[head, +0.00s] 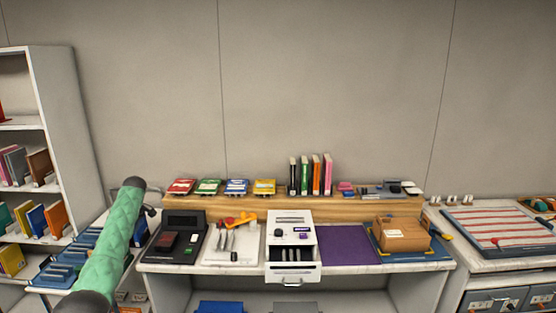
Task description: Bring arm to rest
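A green padded link of my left arm (112,245) with dark ends rises from the lower left of the head view. It covers part of the left side table behind it. My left gripper cannot be made out, and my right arm and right gripper do not show. The desk (222,268) stands in front of me, with a small white drawer unit (291,235) at its middle. The lower drawer (291,272) of that unit sticks out towards me.
A purple mat (346,245), a cardboard box (401,234), a black device (180,238) and a white tray (230,251) lie on the desk. Books (316,175) stand on the wooden riser (345,205). A bookshelf (70,130) stands left; a striped board (500,226) lies right.

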